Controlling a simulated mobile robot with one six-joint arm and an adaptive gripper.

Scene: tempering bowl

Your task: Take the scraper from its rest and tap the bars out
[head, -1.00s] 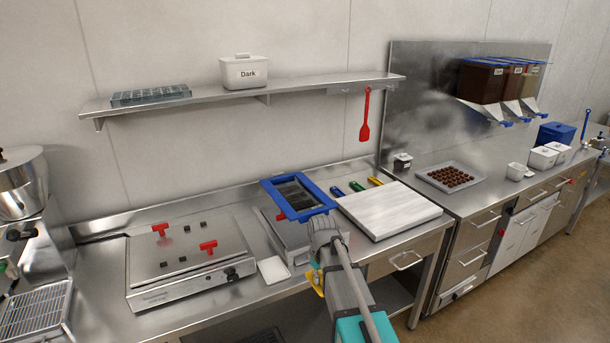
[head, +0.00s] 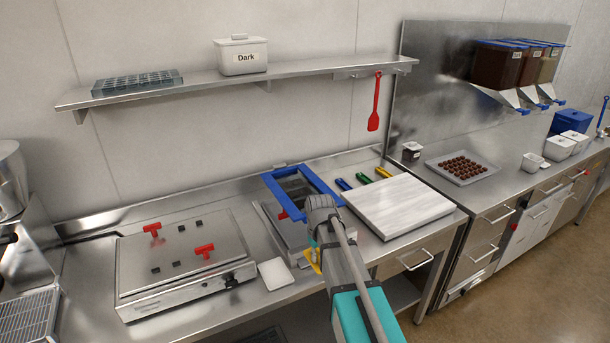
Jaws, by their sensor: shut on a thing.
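My gripper (head: 316,205) is shut on the near side of a blue-framed mould (head: 325,188) with dark grey, slot-like cavities. It holds the mould over a low steel unit (head: 272,228). I cannot tell whether the mould touches the unit. My wrist hides the fingertips and the near right corner of the frame. Several tools with blue (head: 343,184), green (head: 364,179) and yellow (head: 383,172) handles lie behind the white board (head: 398,207); I cannot tell which is the scraper. A red spatula (head: 374,112) hangs from the shelf's right end.
A steel plate unit (head: 190,280) with red knobs stands at left, a small white tray (head: 277,273) beside it. The shelf (head: 200,90) holds a clear mould (head: 137,82) and a white "Dark" tub (head: 241,56). A tray of chocolates (head: 487,176) is at right.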

